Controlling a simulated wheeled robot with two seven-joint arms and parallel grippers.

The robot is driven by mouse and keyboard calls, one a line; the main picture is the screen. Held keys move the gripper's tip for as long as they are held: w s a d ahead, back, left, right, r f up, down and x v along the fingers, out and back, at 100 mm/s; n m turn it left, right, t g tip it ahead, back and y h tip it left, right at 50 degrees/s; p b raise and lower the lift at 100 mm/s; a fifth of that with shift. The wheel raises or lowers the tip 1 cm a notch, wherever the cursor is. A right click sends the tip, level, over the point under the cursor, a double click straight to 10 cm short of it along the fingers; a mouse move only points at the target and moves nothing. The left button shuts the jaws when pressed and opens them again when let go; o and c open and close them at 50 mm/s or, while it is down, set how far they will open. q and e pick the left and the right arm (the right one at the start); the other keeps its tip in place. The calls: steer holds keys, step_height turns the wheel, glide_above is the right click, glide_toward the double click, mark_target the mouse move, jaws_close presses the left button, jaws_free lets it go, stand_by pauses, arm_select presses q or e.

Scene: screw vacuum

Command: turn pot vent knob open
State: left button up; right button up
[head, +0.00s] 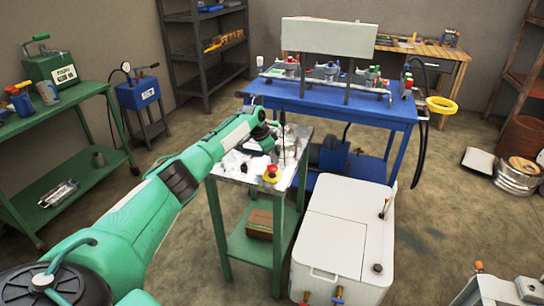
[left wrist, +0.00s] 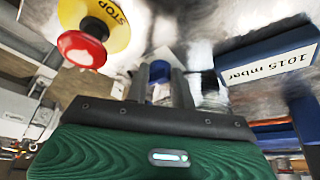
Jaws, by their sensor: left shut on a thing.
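My left gripper (head: 283,145) reaches over the metal top of the small green stand (head: 230,178) in the head view. In the left wrist view its two dark fingers (left wrist: 161,80) are shut on a small blue knob (left wrist: 161,95), which shows between them. I take this as the vent knob; its exact turn angle cannot be told. The pot under it is mostly hidden by the gripper and blur. My right gripper is not in view.
A red stop button on yellow (head: 271,174) stands at the stand's front corner, close to my left gripper in the wrist view (left wrist: 82,48). A sign reading 1015 mbar (left wrist: 268,60) is on the other side. A white chest (head: 345,235) and a blue bench (head: 335,108) stand nearby.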

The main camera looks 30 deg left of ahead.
arm_select(q)
steer(key=o, duration=1)
steer(key=shift+r, duration=0.1)
